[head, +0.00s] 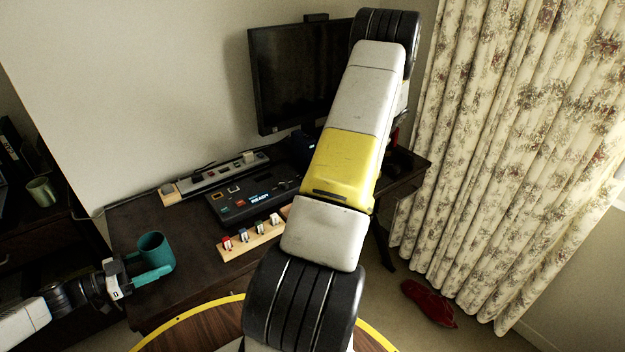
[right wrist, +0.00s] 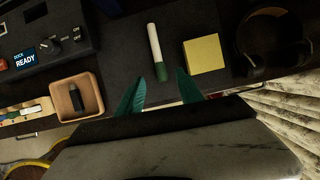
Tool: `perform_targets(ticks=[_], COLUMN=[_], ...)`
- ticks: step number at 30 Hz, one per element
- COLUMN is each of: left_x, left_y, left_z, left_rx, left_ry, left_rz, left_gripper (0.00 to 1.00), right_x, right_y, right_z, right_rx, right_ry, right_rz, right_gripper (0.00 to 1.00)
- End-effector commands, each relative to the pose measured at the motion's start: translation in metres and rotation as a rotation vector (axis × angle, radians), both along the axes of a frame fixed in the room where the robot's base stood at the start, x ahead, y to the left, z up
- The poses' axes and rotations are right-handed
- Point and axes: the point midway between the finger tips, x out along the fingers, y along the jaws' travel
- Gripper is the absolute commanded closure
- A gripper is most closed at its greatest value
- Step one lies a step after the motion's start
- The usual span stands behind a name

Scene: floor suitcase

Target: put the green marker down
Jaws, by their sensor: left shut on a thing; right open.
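The green marker (right wrist: 155,50), white with a green end, lies on the dark desk in the right wrist view. My right gripper (right wrist: 160,87) is open, its two teal fingers apart and empty. The marker's green end points toward the gap between the fingertips, without visible contact. In the head view my right arm hides the marker and the right gripper. My left gripper (head: 150,276) is shut on a teal mug (head: 153,251) at the left end of the desk. I cannot tell exactly where it grips the mug.
A yellow note pad (right wrist: 204,54) lies right of the marker, with headphones (right wrist: 272,42) further right. A small tray (right wrist: 77,97) holding a dark stick is at left. A control box (head: 252,198) and monitor (head: 300,75) stand behind. Bare desk surrounds the marker.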

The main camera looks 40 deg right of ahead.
Motion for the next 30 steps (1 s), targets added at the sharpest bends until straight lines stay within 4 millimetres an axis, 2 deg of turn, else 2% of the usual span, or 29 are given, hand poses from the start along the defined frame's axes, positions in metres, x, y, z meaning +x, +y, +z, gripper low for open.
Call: perform_targets(ticks=[4, 13, 21, 30], left_x=[0.0, 0.0, 0.0, 0.0], left_y=[0.0, 0.0, 0.0, 0.0], left_z=[0.0, 0.0, 0.0, 0.0], left_rx=[0.0, 0.0, 0.0, 0.0], left_ry=[0.0, 0.0, 0.0, 0.0], left_rz=[0.0, 0.0, 0.0, 0.0], left_gripper=[0.58, 0.58, 0.58, 0.58], right_x=[0.011, 0.023, 0.041, 0.043], right_y=[0.001, 0.001, 0.001, 0.001], right_z=[-0.025, -0.048, -0.081, -0.085], right_rx=[0.001, 0.0, -0.001, -0.002], right_ry=[0.001, 0.0, 0.001, 0.0], right_rz=[0.003, 0.005, 0.005, 0.006], right_gripper=[0.57, 0.57, 0.57, 0.57])
